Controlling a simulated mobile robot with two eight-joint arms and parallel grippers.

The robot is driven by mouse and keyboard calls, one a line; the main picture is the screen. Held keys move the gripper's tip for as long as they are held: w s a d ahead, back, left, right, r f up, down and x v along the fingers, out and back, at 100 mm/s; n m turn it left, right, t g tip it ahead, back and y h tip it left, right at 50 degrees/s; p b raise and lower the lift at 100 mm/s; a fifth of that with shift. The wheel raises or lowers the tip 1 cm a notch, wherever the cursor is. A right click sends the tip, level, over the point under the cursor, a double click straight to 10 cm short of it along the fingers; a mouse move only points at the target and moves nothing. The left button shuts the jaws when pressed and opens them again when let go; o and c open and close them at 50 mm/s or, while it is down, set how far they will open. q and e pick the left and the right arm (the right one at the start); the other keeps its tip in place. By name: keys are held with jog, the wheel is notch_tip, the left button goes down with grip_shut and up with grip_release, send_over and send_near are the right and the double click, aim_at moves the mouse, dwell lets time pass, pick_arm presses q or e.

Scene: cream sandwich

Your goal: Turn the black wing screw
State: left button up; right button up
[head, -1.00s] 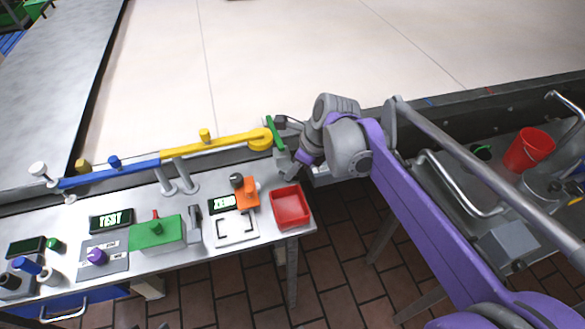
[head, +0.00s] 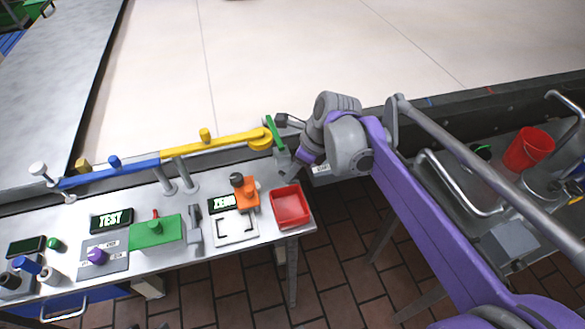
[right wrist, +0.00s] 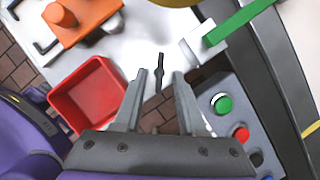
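The black wing screw (right wrist: 160,72) shows in the right wrist view as a thin upright dark piece at the edge of the white-grey table. My right gripper (right wrist: 160,75) is open, with one finger on each side of the screw. A gap shows between the screw and each finger, and nothing is held. In the head view my right gripper (head: 283,158) is at the table's right end, by the yellow arm's round end. The wing screw cannot be made out there. My left gripper is not in view.
A red tray (head: 290,207) sits close by at the table corner. An orange block (head: 245,193) with a dark knob is left of it. A green bar (head: 274,132) and the yellow arm (head: 225,142) are beside my gripper. A panel with a green button (right wrist: 222,104) lies right in the wrist view.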

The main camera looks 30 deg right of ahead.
jog(key=p+v, duration=0.1)
jog(key=v, duration=0.9)
jog(key=shift+r, duration=0.15)
jog(key=shift+s+d, duration=0.1)
